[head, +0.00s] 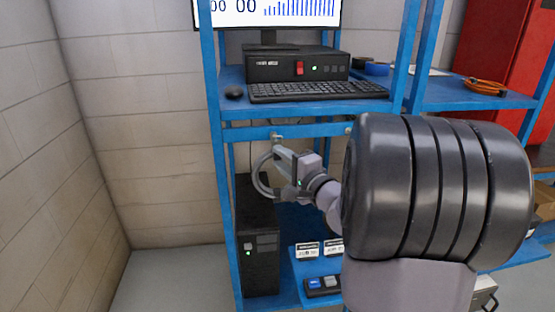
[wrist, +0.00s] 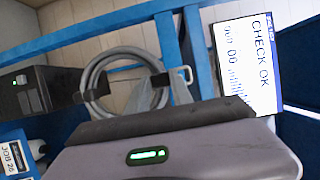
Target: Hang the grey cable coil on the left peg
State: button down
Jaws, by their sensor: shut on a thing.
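The grey cable coil (head: 261,180) is a ring held up at my gripper (head: 279,170), in front of the blue rack. My gripper is shut on the coil. In the wrist view the coil (wrist: 126,52) shows as a loop of several strands with dark patches on it, its lower part hidden behind my gripper's body. The left peg (head: 277,136) sticks out from the blue crossbar, just above the coil's top. A pale hook-shaped end, apparently this peg, shows close beside the coil (wrist: 186,74) in the wrist view. I cannot tell whether the coil touches it.
A second peg (head: 348,131) is on the crossbar to the right, partly behind my arm. A black computer tower (head: 259,235) stands below the coil. A keyboard (head: 317,91) and mouse (head: 233,93) lie on the shelf above. An orange cable coil (head: 486,86) lies at right.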

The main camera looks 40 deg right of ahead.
jog(key=shift+w+d+r+p, duration=0.15)
jog(key=shift+w+d+p, duration=0.35)
jog(key=shift+w, duration=0.3)
jog(key=shift+w+d+f+b, duration=0.5)
jog(key=shift+w+f+b, duration=0.2)
jog(key=shift+w+b, duration=0.3)
jog(key=shift+s, duration=0.1)
jog(key=c, duration=1.1)
grip_release()
jog(key=shift+o, duration=0.2)
jog(key=shift+s, duration=0.1)
